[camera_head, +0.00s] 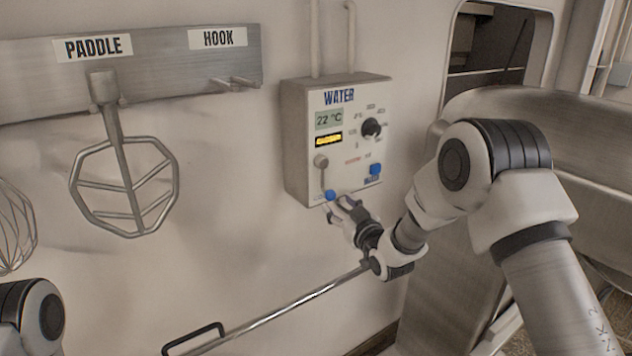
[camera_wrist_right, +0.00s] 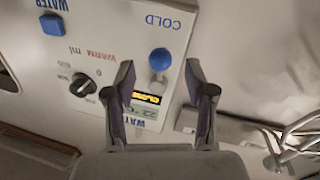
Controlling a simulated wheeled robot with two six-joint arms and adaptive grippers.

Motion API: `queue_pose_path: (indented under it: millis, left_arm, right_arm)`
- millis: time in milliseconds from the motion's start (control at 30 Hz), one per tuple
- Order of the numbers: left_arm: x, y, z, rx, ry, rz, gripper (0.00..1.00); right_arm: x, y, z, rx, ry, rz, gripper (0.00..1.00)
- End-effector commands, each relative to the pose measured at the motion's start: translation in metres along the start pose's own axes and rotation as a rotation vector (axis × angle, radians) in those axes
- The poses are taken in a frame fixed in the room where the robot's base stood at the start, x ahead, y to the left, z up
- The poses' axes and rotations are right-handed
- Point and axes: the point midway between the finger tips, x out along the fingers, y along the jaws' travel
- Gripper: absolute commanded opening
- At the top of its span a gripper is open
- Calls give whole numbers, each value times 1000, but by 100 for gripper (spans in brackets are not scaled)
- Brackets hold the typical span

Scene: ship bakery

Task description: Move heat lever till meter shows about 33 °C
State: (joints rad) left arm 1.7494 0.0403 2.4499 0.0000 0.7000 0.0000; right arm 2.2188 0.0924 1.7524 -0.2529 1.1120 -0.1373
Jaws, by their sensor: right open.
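The water box (camera_head: 297,150) is mounted on the wall. Its meter (camera_head: 328,119) reads 22 °C. The heat lever (camera_head: 322,176) hangs down from a round grey pivot and ends in a blue knob (camera_head: 330,195); in the right wrist view the knob (camera_wrist_right: 159,58) lies towards the word COLD. My right gripper (camera_head: 338,202) is open and empty at the knob's lower end. In the right wrist view its fingertips (camera_wrist_right: 159,74) lie left and right of the lever; I cannot tell whether they touch it. My left gripper is out of view; part of my left arm shows at bottom left.
A black dial (camera_head: 371,128) and a blue WATER button (camera_head: 375,169) sit on the box, right of the lever. A yellow display (camera_head: 328,139) is under the meter. A paddle (camera_head: 122,190) hangs on the left rack. A metal rod (camera_head: 300,303) slants below the box.

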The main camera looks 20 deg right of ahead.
Motion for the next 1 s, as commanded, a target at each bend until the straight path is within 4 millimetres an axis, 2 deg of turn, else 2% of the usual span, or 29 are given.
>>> queue_pose_path:
  millis: [200,333,433,667,800,833,1000]
  left_arm:
    - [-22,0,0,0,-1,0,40]
    - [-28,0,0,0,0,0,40]
    - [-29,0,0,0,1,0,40]
    - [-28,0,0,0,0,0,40]
    - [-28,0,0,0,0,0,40]
    - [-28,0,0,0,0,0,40]
    - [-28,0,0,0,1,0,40]
  right_arm:
    - [41,0,-3,0,-2,-1,55]
    - [60,0,-1,1,-3,-1,55]
    - [67,-1,1,2,-4,-1,55]
    - [68,-1,2,2,-5,0,55]
    - [68,-1,2,2,-5,0,5]
    - [68,-1,2,2,-5,0,0]
    - [68,-1,2,1,-5,-1,0]
